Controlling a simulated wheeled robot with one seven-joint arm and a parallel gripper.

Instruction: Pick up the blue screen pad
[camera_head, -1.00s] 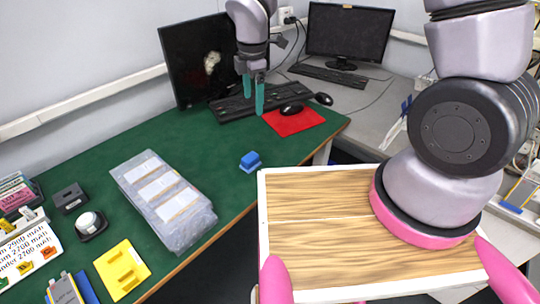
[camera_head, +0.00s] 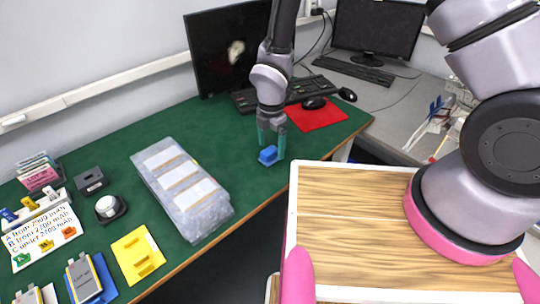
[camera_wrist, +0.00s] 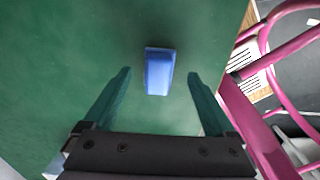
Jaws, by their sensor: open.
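The blue screen pad (camera_head: 268,155) is a small blue block lying on the green table near its front edge, in the head view. It also shows in the wrist view (camera_wrist: 159,72), just beyond the fingertips and between their lines. My gripper (camera_head: 271,143) points down at the pad, with its teal fingers at or just behind it in the head view. In the wrist view my gripper (camera_wrist: 160,76) is open, with green table visible between the fingers and nothing held. I cannot tell the exact height of the fingertips above the table.
A bubble-wrapped pack (camera_head: 182,188) lies to the left on the table. A red mouse mat (camera_head: 316,115) with a mouse lies to the right, and a keyboard (camera_head: 290,92) behind. A yellow tray (camera_head: 138,254) is at the front left. A wooden-topped surface (camera_head: 350,230) is in front.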

